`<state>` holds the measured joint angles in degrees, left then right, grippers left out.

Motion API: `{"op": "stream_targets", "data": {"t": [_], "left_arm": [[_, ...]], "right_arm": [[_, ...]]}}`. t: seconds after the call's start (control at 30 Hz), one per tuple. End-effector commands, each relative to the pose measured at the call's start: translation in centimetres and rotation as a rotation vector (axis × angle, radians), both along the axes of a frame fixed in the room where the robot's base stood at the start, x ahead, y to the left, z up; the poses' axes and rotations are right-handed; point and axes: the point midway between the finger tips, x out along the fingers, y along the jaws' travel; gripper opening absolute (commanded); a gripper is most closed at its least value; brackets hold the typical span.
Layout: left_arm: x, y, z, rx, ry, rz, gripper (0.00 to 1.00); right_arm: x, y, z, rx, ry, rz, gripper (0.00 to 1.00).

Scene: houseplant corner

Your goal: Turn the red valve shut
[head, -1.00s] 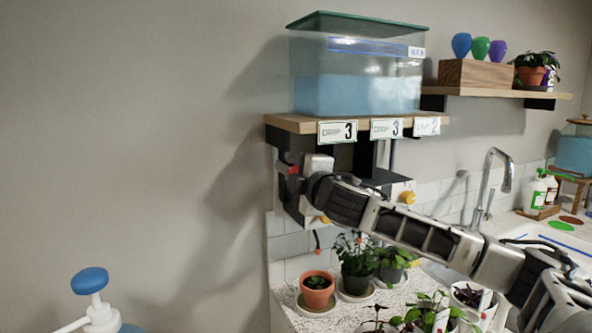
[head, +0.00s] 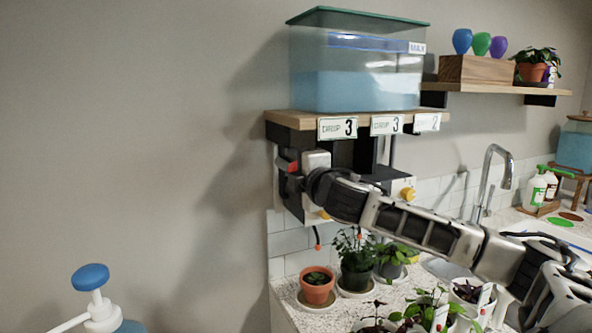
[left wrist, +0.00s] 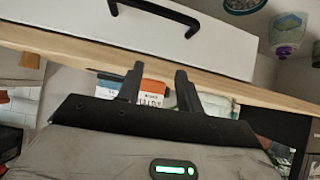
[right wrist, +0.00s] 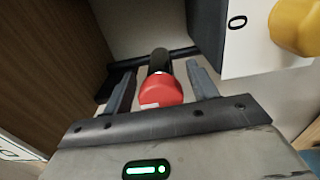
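The red valve (right wrist: 160,92) is a round red knob on a dark stem. In the right wrist view it sits between the two spread fingers of my right gripper (right wrist: 160,86), with gaps at both sides. In the head view the red valve (head: 292,167) shows only as a small patch under the shelf, beside my right gripper (head: 291,174), which hides part of it. My left gripper (left wrist: 158,86) is open and empty in the left wrist view, with a wooden edge and an orange-and-white packet beyond it. It is not in the head view.
A clear tank of blue liquid (head: 360,90) stands on the wooden shelf (head: 292,119) above. Yellow knobs sit close by, one (right wrist: 296,24) on a white panel marked 0. Potted plants, including a terracotta pot (head: 317,291), stand on the counter below my right arm.

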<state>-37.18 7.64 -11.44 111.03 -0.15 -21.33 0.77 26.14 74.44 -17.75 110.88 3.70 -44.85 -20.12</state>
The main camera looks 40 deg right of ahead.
Motion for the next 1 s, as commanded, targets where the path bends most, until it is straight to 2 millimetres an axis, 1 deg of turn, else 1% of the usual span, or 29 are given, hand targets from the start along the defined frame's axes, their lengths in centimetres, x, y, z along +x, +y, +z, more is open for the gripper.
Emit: {"op": "stream_targets", "data": {"t": [0.27,0.37,0.5,0.67,0.9,1.0], "left_arm": [[0.0,0.0,-0.2,-0.001,0.001,0.001,0.36],[0.0,0.0,-0.8,-0.001,0.002,0.000,0.36],[0.2,-0.1,-1.8,-0.005,-0.001,0.000,0.36],[0.5,-0.6,-2.2,-0.016,-0.015,-0.005,0.36],[0.5,-1.0,-3.1,-0.026,-0.021,-0.015,0.36],[0.5,-1.0,-3.6,-0.030,-0.019,-0.018,0.36]], "right_arm": [[-0.2,0.0,-0.1,0.002,0.000,0.000,0.58],[-0.9,0.1,-0.3,-0.001,0.001,-0.001,0.58],[-2.7,1.0,-0.6,-0.008,0.005,0.003,0.58],[-3.9,0.9,-0.4,-0.006,-0.001,-0.003,0.58],[-5.2,1.8,-0.5,-0.005,0.003,0.001,0.58],[-6.2,2.2,-0.1,-0.005,-0.005,0.006,0.58]]}}
